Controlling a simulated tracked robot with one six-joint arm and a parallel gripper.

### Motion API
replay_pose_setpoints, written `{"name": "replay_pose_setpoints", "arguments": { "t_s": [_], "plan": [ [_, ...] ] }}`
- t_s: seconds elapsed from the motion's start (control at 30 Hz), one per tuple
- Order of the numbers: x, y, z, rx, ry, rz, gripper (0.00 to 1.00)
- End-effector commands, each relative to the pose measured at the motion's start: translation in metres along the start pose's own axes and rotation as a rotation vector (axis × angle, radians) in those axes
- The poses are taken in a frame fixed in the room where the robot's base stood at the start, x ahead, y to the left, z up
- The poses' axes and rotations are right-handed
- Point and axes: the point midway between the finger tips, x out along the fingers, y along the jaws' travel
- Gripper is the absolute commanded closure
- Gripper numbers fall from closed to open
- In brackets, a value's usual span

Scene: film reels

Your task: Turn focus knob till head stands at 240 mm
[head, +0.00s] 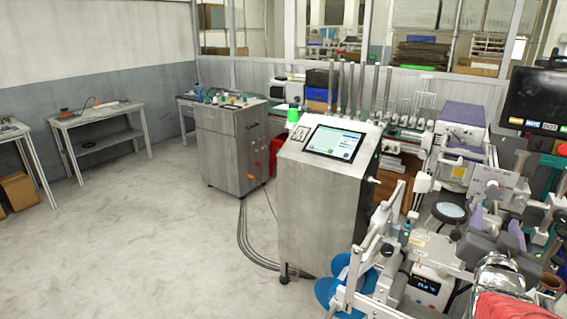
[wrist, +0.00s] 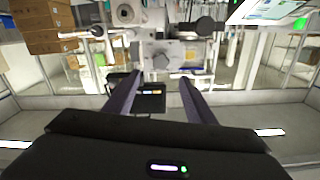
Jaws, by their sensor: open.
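My gripper (head: 496,218) is at the right of the head view, its two purple-grey fingers apart. In the wrist view, which appears upside down, the open fingers (wrist: 159,77) reach toward a pale grey instrument (wrist: 185,52). A small round grey part (wrist: 160,62), possibly the focus knob, lies in line with the gap between them. I see nothing gripped, and cannot tell the distance to it. The grey instrument also shows in the head view (head: 502,185), partly crowded by nearby parts. I cannot read a height scale or the 240 mm mark.
A dark monitor (head: 535,98) hangs at the right. A steel console with a touchscreen (head: 334,141) stands at the centre, beside a steel cabinet (head: 229,145). A round lens (head: 450,211) and a blue reel (head: 331,290) are near my arm. The floor at left is clear.

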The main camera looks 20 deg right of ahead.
Motion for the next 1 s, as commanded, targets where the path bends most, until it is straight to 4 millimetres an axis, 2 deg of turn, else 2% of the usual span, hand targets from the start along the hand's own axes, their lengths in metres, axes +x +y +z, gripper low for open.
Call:
{"name": "replay_pose_setpoints", "arguments": {
  "t_s": [0.17, 0.37, 1.0],
  "plan": [
    [0.004, -0.001, 0.0, -0.001, -0.001, -0.002, 0.5],
    [0.017, -0.001, 0.001, 0.0, -0.003, -0.002, 0.5],
    [0.085, -0.003, 0.002, -0.001, -0.003, -0.005, 0.5]
  ]
}}
